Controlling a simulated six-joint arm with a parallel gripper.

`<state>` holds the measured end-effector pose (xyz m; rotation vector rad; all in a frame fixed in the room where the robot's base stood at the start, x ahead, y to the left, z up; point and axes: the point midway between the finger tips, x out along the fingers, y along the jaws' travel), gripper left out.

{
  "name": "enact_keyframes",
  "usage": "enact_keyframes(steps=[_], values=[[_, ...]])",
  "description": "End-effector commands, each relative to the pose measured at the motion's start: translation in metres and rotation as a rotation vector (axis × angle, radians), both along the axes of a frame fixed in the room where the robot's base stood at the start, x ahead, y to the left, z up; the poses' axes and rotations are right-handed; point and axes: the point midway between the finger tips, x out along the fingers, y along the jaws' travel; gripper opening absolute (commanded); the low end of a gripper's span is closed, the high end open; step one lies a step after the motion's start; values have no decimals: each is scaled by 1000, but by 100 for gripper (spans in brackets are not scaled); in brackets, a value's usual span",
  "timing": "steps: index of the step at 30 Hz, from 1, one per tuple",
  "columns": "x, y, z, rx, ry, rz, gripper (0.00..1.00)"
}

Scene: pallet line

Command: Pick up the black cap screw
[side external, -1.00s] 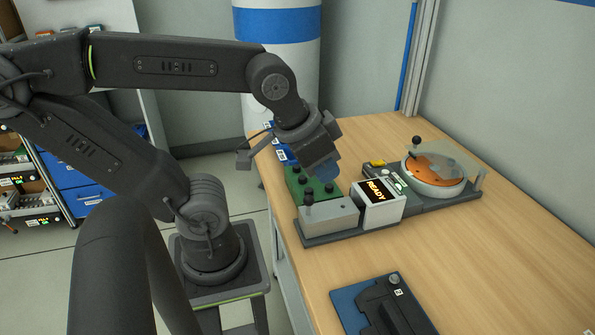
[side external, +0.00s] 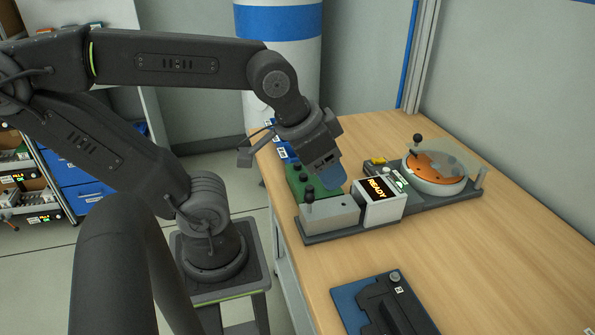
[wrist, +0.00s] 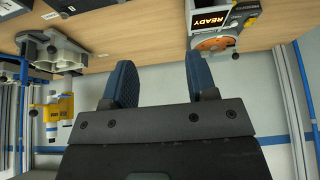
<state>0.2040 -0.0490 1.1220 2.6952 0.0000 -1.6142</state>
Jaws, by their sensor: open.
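A green block (side external: 299,184) with small round black heads on it stands at the left end of a grey base on the bench. One black head (side external: 300,167) that looks like a cap screw shows at its back left; I cannot tell for sure which is the black cap screw. My gripper (side external: 333,179) is over the right part of the block and hides part of it. In the wrist view its two blue fingers (wrist: 158,82) are apart with nothing between them. No screw is visible there.
A grey box (side external: 330,214) with a black knob stands in front of the block. A READY display (side external: 379,202) and an orange disc (side external: 428,168) under a clear cover are to the right. A blue tray (side external: 349,305) lies in front.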

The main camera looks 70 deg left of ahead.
Motion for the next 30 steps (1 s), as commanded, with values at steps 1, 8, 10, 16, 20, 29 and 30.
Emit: enact_keyframes(steps=[1,8,10,16,20,29,30], values=[[0,0,0,0,0,1,52],[23,44,-8,-13,41,288,52],[33,76,-15,-22,62,476,52],[40,171,-36,-49,89,987,52],[32,213,-48,-59,90,1203,52],[27,241,-75,-64,92,1314,52],[28,244,-83,-66,91,1313,52]])
